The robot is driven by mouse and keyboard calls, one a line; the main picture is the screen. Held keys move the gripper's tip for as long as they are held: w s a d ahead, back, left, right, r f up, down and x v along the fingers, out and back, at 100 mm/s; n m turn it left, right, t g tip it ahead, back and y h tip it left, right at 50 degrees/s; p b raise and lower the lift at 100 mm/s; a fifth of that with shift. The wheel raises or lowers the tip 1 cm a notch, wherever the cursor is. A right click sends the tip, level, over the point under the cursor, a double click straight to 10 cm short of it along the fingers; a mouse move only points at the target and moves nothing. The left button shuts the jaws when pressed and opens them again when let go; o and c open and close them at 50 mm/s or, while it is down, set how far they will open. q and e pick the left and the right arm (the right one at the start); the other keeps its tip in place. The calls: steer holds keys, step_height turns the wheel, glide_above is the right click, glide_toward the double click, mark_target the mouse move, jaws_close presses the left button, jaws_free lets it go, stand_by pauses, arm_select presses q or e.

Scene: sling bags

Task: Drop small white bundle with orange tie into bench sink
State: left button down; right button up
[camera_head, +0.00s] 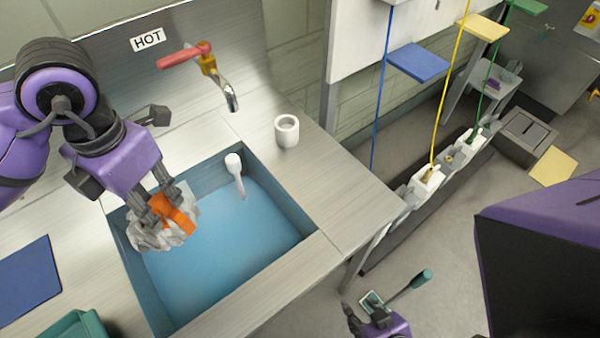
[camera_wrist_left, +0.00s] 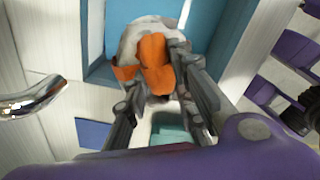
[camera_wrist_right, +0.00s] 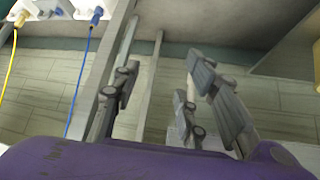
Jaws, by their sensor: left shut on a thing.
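The small white bundle (camera_head: 150,238) has a crumpled, pale surface and an orange tie (camera_head: 182,218). My left gripper (camera_head: 164,207) is shut on it at the tie. It holds the bundle over the left part of the bench sink (camera_head: 240,250), a blue basin set in the bench. I cannot tell whether the bundle touches the basin. In the left wrist view the orange tie (camera_wrist_left: 155,65) sits between the fingers, with the white bundle (camera_wrist_left: 150,30) beyond it. My right gripper (camera_wrist_right: 160,90) is open and empty, away from the bench.
A blue mat (camera_head: 28,280) and green tray (camera_head: 75,328) lie left. A green-handled tool (camera_head: 412,285) is near my right gripper.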

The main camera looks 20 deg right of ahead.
mark_target(165, 219)
arm_select(q)
steer(key=shift+f+b, duration=0.35)
steer(key=shift+f, duration=0.4)
steer(key=shift+f+b, duration=1.1)
steer(key=shift+f, duration=1.1)
arm_select(e)
steer(key=f, duration=0.1)
steer(key=s+f, duration=0.1)
steer(key=f, duration=0.1)
steer(key=shift+s+a, duration=0.15)
arm_select(q)
steer(key=shift+r, duration=0.1)
steer(key=c, duration=1.4)
jaws_free()
